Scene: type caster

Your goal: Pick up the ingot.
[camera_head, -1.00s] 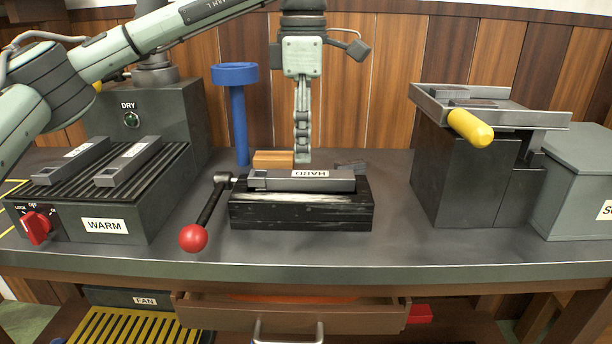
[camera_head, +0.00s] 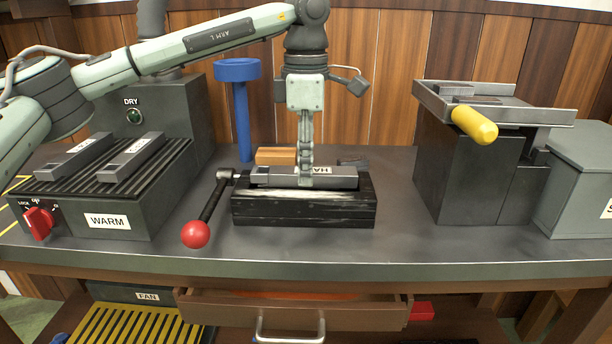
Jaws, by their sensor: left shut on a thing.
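A grey bar-shaped ingot labelled "HARD" (camera_head: 335,177) lies flat on top of a black block vise (camera_head: 303,208) in the middle of the bench. My left gripper (camera_head: 304,180) comes down from above and is shut on the ingot near its middle, covering part of the label. The ingot still appears to rest on the block. Two more grey bars (camera_head: 132,157) lie on the ribbed top of the "WARM" unit (camera_head: 108,221) at the left. My right gripper is not in view.
A lever with a red ball (camera_head: 195,235) sticks out front-left of the block. A blue post (camera_head: 241,120) and a wooden block (camera_head: 275,156) stand behind. A machine with a yellow handle (camera_head: 474,125) stands right. An open drawer (camera_head: 290,313) is below. Bench between block and machine is clear.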

